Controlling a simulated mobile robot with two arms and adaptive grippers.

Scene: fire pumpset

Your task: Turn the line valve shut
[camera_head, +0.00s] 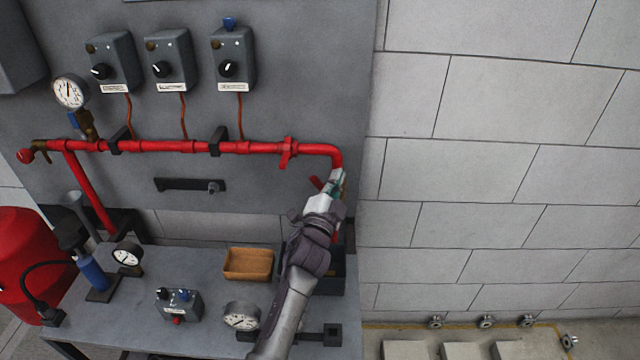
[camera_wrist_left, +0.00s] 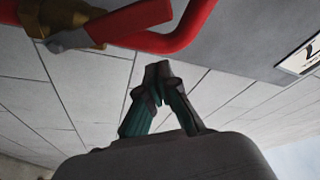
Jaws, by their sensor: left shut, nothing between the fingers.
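The line valve shows in the wrist view as a brass body (camera_wrist_left: 75,18) with a red lever (camera_wrist_left: 120,22), beside the bend of the red pipe (camera_wrist_left: 185,32). In the head view a bit of red lever (camera_head: 317,183) shows just left of my left gripper (camera_head: 338,180), below the pipe's right-hand bend (camera_head: 331,151); the gripper hides the valve body. My left gripper is shut and empty. In the wrist view its fingertips (camera_wrist_left: 158,72) meet below the lever and pipe, seemingly apart from both. My right gripper is in neither view.
The bench (camera_head: 205,262) holds a wooden tray (camera_head: 248,264), a small control box (camera_head: 178,303), a loose gauge (camera_head: 241,316) and a blue hand pump (camera_head: 92,270). Control boxes (camera_head: 170,60) hang above the pipe. The block wall right of the panel is clear.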

